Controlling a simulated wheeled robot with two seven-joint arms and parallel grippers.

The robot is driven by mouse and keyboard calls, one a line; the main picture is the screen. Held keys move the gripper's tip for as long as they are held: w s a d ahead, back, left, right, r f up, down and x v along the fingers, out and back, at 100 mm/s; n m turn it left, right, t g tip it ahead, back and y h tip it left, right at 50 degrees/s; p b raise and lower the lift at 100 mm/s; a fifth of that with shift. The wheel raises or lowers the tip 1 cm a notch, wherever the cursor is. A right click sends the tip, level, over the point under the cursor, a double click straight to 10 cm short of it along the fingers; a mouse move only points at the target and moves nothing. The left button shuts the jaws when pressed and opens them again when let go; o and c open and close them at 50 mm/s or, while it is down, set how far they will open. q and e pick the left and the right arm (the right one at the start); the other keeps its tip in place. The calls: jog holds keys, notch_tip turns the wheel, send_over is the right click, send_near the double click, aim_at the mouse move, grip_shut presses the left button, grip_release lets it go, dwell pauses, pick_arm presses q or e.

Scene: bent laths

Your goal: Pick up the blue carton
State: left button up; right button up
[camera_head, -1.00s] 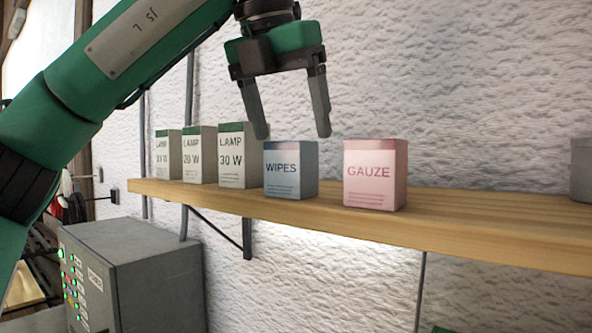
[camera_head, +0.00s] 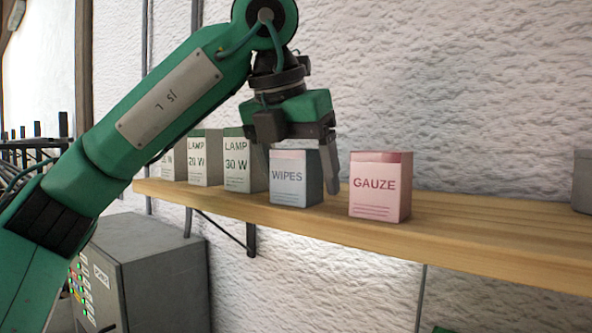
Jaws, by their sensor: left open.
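The blue carton (camera_head: 297,180), labelled WIPES, stands upright on the wooden shelf (camera_head: 470,235), between the 30 W lamp carton and the pink carton. My left gripper (camera_head: 300,178) points down over it with its jaws open. One finger is at the carton's left side, partly in front of or beside the 30 W lamp carton's edge. The other finger is at its right side, in the gap before the pink carton. I cannot tell whether either finger touches the blue carton. My right gripper is out of view.
The pink GAUZE carton (camera_head: 380,187) stands just right of the blue one. Several white-and-green lamp cartons (camera_head: 237,163) stand close on the left. A grey object (camera_head: 582,182) is at the far right. A grey box with lights (camera_head: 150,270) is below the shelf.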

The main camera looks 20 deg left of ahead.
pick_arm(q)
jog(key=shift+d, duration=0.15)
jog(key=shift+c, duration=0.7)
jog(key=c, duration=0.9)
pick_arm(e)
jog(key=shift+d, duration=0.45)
pick_arm(q)
jog(key=shift+r, duration=0.1)
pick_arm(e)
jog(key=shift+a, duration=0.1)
pick_arm(q)
jog(key=shift+r, duration=9.9)
